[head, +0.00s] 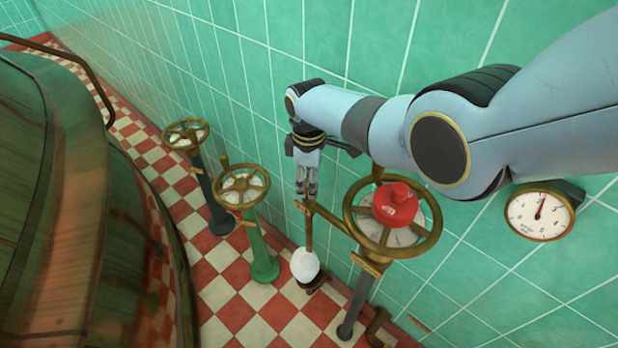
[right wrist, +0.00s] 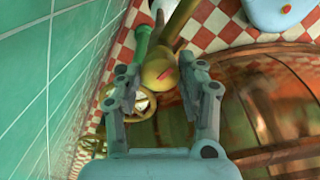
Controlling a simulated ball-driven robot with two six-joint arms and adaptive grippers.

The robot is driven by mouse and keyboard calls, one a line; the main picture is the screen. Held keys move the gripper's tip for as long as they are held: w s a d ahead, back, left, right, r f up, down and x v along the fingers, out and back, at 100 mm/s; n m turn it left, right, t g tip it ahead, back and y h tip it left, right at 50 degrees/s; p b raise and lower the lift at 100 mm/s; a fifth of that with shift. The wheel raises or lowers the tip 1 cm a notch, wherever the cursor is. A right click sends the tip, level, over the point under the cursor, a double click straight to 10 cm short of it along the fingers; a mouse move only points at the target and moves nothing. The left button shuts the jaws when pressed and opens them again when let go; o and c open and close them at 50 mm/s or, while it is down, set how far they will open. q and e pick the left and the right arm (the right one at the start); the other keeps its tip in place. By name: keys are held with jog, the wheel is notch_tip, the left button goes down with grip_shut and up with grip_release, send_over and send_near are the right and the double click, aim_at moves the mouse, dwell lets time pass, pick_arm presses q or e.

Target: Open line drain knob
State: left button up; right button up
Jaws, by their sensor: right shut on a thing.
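A small brass knob (right wrist: 158,76) with a red mark sits between the fingertips of my right gripper (right wrist: 158,82) in the right wrist view; I take it for the line drain knob. In the head view my right gripper (head: 307,190) points down at the top of a thin brass pipe (head: 309,236), and its fingers hide the knob there. The gripper is shut on the knob. I cannot tell how far the knob is turned. My left gripper is not in view.
A brass handwheel (head: 437,222) with a red cap (head: 395,204) stands right of the pipe. A gauge (head: 540,212) is on the tiled wall. Two smaller handwheels (head: 241,187) (head: 185,134) stand left, and a large copper kettle (head: 75,210) fills the left side. A white bulb (head: 305,264) is below.

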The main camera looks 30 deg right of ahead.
jog(key=shift+n, duration=1.2)
jog(key=o, duration=1.1)
jog(key=shift+o, duration=0.2)
jog(key=shift+r, duration=0.1)
notch_tip(320, 180, up, 12)
